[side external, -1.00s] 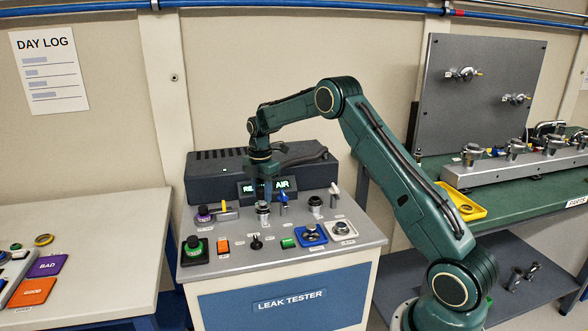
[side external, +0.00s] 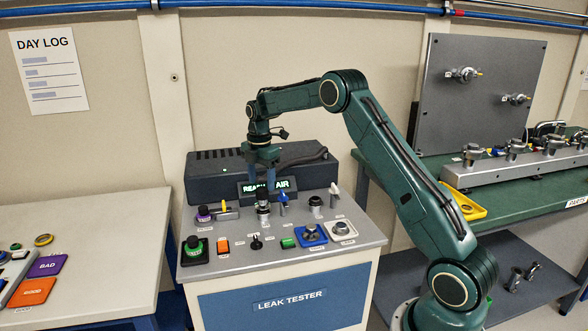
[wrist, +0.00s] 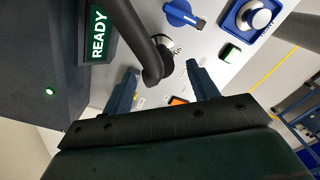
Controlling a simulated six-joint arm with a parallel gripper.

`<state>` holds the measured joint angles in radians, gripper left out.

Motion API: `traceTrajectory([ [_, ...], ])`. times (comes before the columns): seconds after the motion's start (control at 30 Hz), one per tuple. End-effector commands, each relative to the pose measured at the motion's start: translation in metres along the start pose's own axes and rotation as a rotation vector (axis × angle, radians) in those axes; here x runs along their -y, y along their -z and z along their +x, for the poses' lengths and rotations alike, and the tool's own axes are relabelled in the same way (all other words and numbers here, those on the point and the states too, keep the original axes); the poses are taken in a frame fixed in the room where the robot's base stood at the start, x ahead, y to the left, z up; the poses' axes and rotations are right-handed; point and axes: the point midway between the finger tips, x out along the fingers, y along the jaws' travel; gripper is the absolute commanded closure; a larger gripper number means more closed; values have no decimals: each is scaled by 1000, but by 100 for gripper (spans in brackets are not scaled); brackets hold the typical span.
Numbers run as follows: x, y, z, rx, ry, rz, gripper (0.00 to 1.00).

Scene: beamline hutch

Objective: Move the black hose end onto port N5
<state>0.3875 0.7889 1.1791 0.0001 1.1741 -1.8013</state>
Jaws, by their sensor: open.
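My gripper (side external: 262,188) is above the leak tester panel, pointing down. Its blue fingers are apart in the wrist view (wrist: 162,70), with nothing pinched between them. The black hose (wrist: 128,28) comes down from the READY box and ends between and below the fingertips. Its dark end (side external: 263,196) shows upright over a silver port (side external: 263,213) and appears seated on it. The hose hides most of the port in the wrist view.
The lit READY AIR display (side external: 268,186) stands close behind my gripper. A blue lever (side external: 283,202) and a dark-topped port (side external: 316,205) are just right of it. Open air lies above the panel.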

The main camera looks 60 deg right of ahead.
Motion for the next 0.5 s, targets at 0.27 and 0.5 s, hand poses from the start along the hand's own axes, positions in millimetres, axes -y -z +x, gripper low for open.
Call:
traceTrajectory([
  [0.27, -1, 0, -50, 1, -4, 0, 41],
  [0.5, 0, 0, -82, 1, -3, 0, 41],
])
